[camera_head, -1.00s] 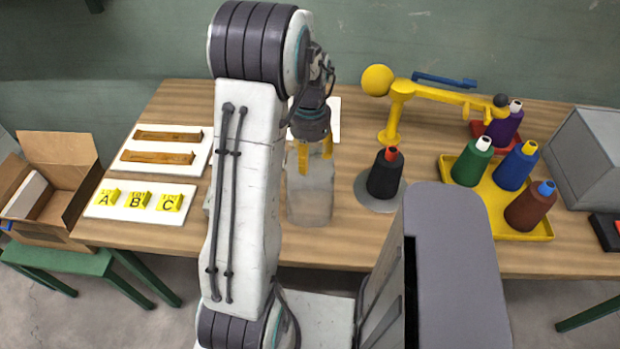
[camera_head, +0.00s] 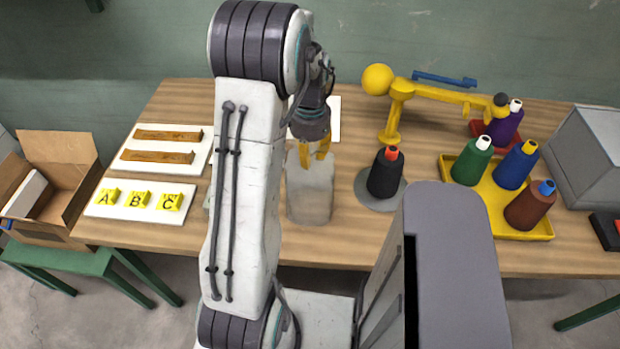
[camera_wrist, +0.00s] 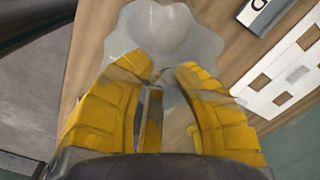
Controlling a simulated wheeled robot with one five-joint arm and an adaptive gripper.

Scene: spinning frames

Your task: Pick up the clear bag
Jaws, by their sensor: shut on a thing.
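The clear bag (camera_head: 310,190) is a greyish see-through bag near the front edge of the wooden table, just right of my arm in the head view. My gripper (camera_head: 316,155) has yellow fingers and points down at the bag's top. In the wrist view the fingers (camera_wrist: 165,75) are closed in on the bag (camera_wrist: 165,30), with its material between and around the tips. Whether the bag's base touches the table is hard to tell.
A black cone (camera_head: 385,173) with a red tip stands right of the bag on a grey disc. A yellow tray (camera_head: 545,230) holds several coloured cones. A yellow arm-like stand (camera_head: 397,105) is behind. White boards (camera_head: 115,212) with A, B, C labels lie left.

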